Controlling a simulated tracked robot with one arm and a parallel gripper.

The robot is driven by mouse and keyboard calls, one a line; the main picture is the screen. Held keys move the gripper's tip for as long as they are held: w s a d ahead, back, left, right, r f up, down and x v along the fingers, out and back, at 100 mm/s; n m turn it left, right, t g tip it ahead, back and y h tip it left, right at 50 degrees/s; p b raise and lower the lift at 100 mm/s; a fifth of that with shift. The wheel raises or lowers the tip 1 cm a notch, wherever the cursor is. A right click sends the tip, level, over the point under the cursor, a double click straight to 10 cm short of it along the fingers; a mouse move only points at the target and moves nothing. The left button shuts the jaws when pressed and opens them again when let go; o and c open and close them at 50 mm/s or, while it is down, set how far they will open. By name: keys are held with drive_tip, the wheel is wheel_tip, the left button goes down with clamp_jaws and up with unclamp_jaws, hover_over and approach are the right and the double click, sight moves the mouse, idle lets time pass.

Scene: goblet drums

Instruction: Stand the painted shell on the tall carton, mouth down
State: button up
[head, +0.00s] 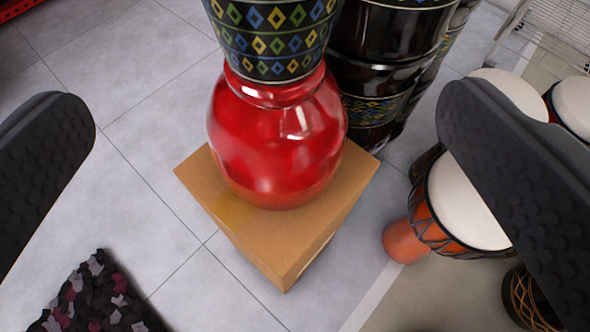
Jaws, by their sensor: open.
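The painted shell stands upright on the tall carton (240,228) in the head view. Its rounded glossy red part (275,140) is at the bottom, on the carton's top face. Above a narrow neck, a black band with coloured diamonds widens upward, and its upper end is cut off by the frame. I cannot see which end is the mouth. My gripper (265,108) is open, with one dark finger at each side of the picture. The shell is between and beyond the fingers, and neither finger appears to touch it.
Glossy black drums (375,85) with diamond bands stand close behind the shell to the right. Orange roped drums with white heads (468,205) stand at the right, partly behind my right finger. A dark patterned mat (95,300) lies at lower left.

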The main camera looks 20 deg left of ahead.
drive_tip(key=shift+s, duration=0.1)
drive_tip(key=w+d+r+m+t+h, duration=0.1)
drive_tip(key=w+d+r, duration=0.4)
drive_tip(key=r, duration=0.5)
drive_tip(key=w+d+r+m+h, duration=0.1)
drive_tip(key=w+d+r+m, duration=0.1)
drive_tip(key=d+r, duration=0.75)
drive_tip(key=w+d+r+m+t+h, duration=0.1)
drive_tip(key=w+d+r, duration=0.35)
drive_tip(key=r, duration=0.75)
drive_tip(key=s+d+r+h, duration=0.1)
drive_tip(key=s+d+r, duration=0.4)
drive_tip(key=d+r, duration=0.4)
drive_tip(key=s+d+r+m+t+h, duration=0.1)
drive_tip(key=s+d+r, duration=0.4)
drive_tip(key=d+r, duration=0.4)
drive_tip(key=s+d+r+h, duration=0.1)
drive_tip(key=s+d+r, duration=0.5)
drive_tip(key=d+r, duration=0.3)
drive_tip(key=shift+d+r+m+h, duration=0.3)
drive_tip(key=shift+d+m, duration=0.1)
drive_tip(key=shift+d, duration=0.05)
